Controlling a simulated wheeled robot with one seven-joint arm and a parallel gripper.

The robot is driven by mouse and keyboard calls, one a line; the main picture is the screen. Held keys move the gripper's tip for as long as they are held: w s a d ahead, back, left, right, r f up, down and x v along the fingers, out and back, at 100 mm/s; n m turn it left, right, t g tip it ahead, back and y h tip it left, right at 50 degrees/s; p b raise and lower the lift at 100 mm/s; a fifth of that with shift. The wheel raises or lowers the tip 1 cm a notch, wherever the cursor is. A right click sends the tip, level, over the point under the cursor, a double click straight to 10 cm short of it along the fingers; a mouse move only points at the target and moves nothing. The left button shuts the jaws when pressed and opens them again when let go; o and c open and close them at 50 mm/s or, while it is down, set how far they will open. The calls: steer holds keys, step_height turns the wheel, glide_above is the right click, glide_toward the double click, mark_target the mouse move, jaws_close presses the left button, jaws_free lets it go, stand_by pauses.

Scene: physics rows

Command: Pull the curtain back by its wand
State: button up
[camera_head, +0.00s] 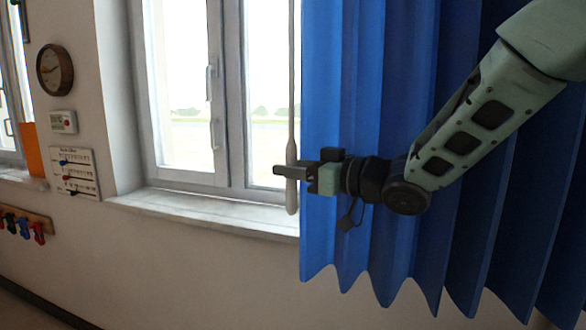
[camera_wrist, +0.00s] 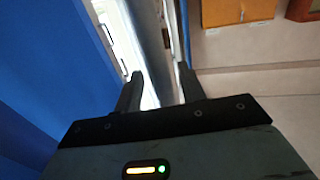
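The blue curtain (camera_head: 345,90) hangs in folds over the right part of the window. In the wrist view the two fingers (camera_wrist: 160,90) stand apart, with a blurred grey upright bar, likely the wand (camera_wrist: 152,45), in line with the gap. A bright strip shows beside the left finger, and contact with the wand cannot be made out.
The window (camera_head: 185,95) and its sill (camera_head: 200,212) lie left of the curtain. A clock (camera_head: 54,70), small wall panels (camera_head: 75,172) and a hook rack (camera_head: 25,224) are on the left wall. The space in front of the window is clear.

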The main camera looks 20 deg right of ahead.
steer(key=shift+s, duration=0.1)
steer(key=b+v, duration=0.3)
steer(key=v, duration=1.4)
steer(key=shift+s+d, duration=0.1)
